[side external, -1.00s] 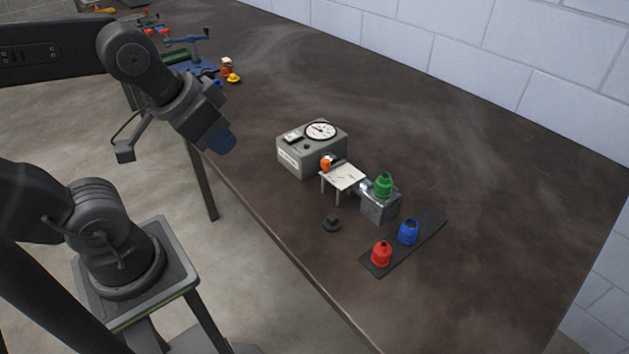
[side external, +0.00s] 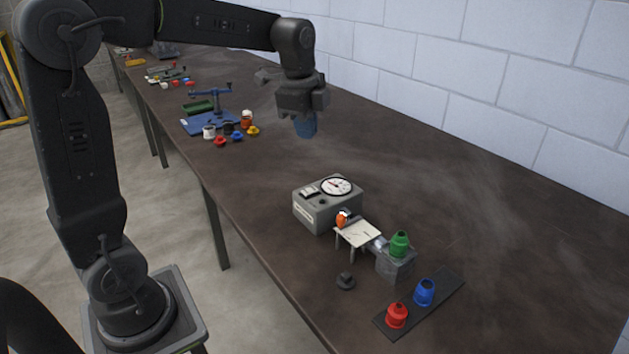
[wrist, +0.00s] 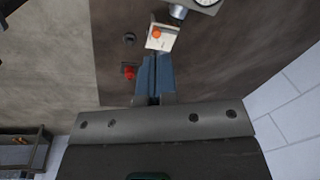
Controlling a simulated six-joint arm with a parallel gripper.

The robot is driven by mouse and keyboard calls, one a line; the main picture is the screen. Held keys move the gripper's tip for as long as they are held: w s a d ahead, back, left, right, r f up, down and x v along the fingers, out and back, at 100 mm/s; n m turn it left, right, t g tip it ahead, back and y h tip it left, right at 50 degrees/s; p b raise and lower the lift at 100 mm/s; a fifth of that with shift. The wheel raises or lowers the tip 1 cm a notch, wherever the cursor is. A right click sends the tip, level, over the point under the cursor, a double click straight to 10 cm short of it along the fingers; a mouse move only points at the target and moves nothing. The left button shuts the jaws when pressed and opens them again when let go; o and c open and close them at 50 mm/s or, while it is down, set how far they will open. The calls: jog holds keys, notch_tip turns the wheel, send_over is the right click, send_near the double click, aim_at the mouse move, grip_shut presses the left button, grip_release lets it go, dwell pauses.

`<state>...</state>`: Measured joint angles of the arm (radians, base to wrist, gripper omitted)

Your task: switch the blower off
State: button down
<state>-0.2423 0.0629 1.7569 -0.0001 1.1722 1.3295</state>
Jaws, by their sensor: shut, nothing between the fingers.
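The blower appears to be the grey box (side external: 315,213) on the bench, with a round white dial (side external: 337,186), a small switch panel (side external: 309,192) and a dark knob (side external: 323,202) on top. I cannot tell the switch position. My gripper (side external: 305,125) is shut and empty, its blue fingers pointing down. It is in the air above the bench, apart from the box. In the wrist view the blue fingers (wrist: 154,80) are together, and only part of the grey box (wrist: 203,5) shows at the top edge; its switch is not clear there.
A small white table (side external: 358,233) and an orange piece (side external: 341,220) stand beside the box. Near them are a grey block (side external: 395,265) with a green piece (side external: 399,243), a black ring (side external: 345,282), and red (side external: 397,315) and blue (side external: 424,292) pieces on a dark strip.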

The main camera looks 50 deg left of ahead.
aim_at(310, 190)
jog(key=w+a+f+m+g, duration=0.1)
jog(key=w+a+f+m, duration=0.3)
jog(key=w+a+m, duration=0.1)
jog(key=shift+w+a+f+m+g, duration=0.3)
jog(key=shift+w+a+f+g, duration=0.1)
jog(key=shift+w+a, duration=0.5)
jog(key=shift+f, duration=0.15)
notch_tip(310, 190, down, 14)
jog(key=shift+r, duration=0.15)
jog(key=shift+f, duration=0.25)
jog(key=shift+s, duration=0.1)
jog(key=shift+s+r, duration=0.35)
jog(key=shift+s, duration=0.25)
